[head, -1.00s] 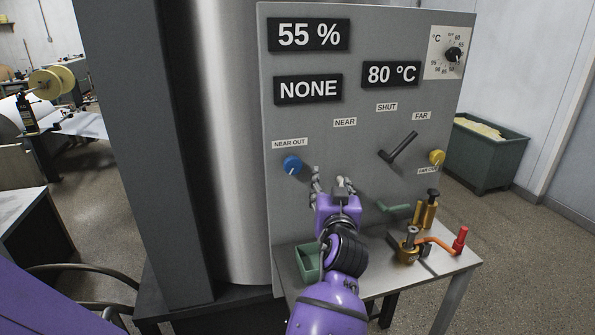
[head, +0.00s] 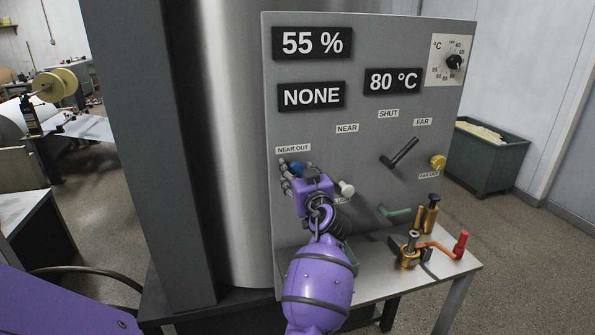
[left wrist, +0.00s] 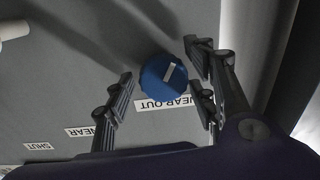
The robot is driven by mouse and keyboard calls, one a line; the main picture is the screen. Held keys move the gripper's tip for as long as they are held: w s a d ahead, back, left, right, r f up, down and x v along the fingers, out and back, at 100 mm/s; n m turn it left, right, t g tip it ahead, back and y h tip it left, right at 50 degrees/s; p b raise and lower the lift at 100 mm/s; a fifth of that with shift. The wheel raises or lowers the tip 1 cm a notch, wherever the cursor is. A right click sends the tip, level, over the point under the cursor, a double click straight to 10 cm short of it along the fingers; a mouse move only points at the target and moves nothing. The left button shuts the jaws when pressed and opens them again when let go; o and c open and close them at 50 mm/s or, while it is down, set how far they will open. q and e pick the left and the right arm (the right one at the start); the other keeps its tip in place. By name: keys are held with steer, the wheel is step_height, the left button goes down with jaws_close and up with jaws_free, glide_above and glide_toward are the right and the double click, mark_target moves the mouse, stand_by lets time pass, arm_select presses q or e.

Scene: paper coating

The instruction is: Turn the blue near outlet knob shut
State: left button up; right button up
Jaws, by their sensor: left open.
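The blue near outlet knob (left wrist: 164,77) sits on the grey panel beside the NEAR OUT label and has a white pointer line. In the left wrist view it lies between the spread fingers of my open left gripper (left wrist: 160,88), closer to the right-hand fingers. I cannot tell whether any finger touches it. In the head view, my left gripper (head: 291,178) is at the panel and partly hides the knob (head: 296,167). My right gripper is not in view.
The grey panel (head: 370,130) also carries a black lever (head: 400,153), a yellow knob (head: 438,162), a white knob (head: 346,188) and a dial (head: 454,62). A green bin (head: 487,160) stands at right.

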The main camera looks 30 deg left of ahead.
arm_select(q)
steer(key=shift+c, duration=0.3)
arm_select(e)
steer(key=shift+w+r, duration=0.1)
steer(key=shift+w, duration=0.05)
arm_select(q)
steer(key=shift+c, duration=1.3)
steer(key=c, duration=0.8)
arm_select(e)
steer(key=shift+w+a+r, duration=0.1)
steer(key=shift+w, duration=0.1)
